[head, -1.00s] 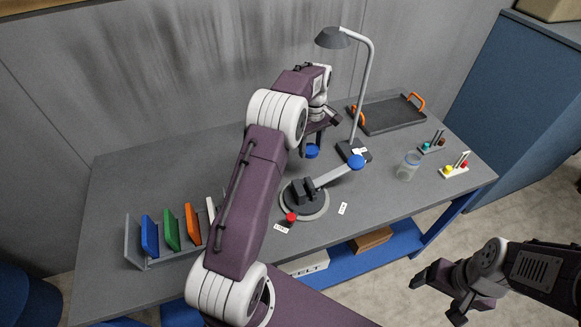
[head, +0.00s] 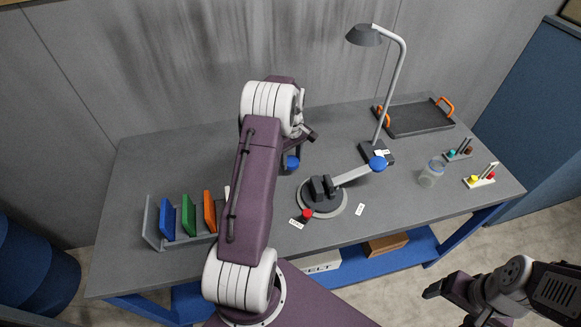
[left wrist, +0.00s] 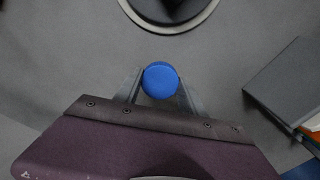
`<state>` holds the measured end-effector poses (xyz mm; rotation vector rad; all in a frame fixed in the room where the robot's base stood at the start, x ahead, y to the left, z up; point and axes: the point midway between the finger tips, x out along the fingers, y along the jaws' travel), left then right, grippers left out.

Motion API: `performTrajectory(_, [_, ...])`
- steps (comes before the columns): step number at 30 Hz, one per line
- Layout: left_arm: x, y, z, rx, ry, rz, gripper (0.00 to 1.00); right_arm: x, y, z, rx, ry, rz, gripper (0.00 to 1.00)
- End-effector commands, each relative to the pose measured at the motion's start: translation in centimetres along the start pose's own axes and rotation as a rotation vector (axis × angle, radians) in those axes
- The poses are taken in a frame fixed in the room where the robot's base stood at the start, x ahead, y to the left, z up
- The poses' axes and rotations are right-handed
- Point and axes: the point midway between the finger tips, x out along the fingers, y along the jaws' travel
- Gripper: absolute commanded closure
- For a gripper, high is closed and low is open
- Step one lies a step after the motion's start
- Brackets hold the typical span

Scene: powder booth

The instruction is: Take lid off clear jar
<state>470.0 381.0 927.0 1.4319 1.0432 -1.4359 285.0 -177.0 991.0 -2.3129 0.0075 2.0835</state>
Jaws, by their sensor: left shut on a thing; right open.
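The clear jar (head: 432,174) stands upright on the right part of the grey table, with no blue lid on it. My left gripper (left wrist: 160,88) is shut on a round blue lid (left wrist: 160,79), which sits between its two fingers. The lid also shows in the head view (head: 293,163), held left of the lever device, well away from the jar. My arm hides most of the left gripper in the head view. My right gripper (head: 454,306) is open and empty, low at the right, in front of the table.
A lever device (head: 322,197) with a blue knob stands mid-table, beside a red button (head: 307,214). A lamp (head: 377,153) rises behind it. A tray (head: 420,118) with orange handles lies at the back right. Small racks (head: 481,179) stand right of the jar. Coloured panels (head: 188,215) stand left.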

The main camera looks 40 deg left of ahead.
Motion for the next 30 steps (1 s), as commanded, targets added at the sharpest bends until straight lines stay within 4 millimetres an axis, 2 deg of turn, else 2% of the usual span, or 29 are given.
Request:
performTrajectory(6, [0.7, -0.7, -0.2, 0.001, 0.0, 0.0, 1.0, -0.1, 0.0, 0.0, 0.0, 0.0, 0.0, 0.2])
performTrajectory(13, [4.2, -0.7, -0.2, 0.001, -0.001, -0.001, 1.0, -0.7, 0.0, -0.1, 0.0, 0.0, 0.0, 0.2])
performTrajectory(24, [4.8, -0.6, -0.2, 0.001, 0.0, 0.001, 1.0, -0.3, 0.0, 0.0, 0.0, 0.0, 0.0, 0.2])
performTrajectory(25, [4.8, -0.6, -0.2, 0.001, 0.001, 0.001, 0.47, -0.4, 0.0, 0.0, 0.0, 0.0, 0.0, 0.2])
performTrajectory(27, [4.7, -0.6, -0.2, 0.001, 0.001, 0.001, 0.31, -0.4, 0.0, -0.1, 0.0, 0.0, 0.0, 0.2])
performTrajectory(30, [4.7, -0.6, -0.2, 0.001, 0.001, 0.0, 0.31, -0.4, 0.0, -0.1, 0.0, 0.0, 0.0, 0.2])
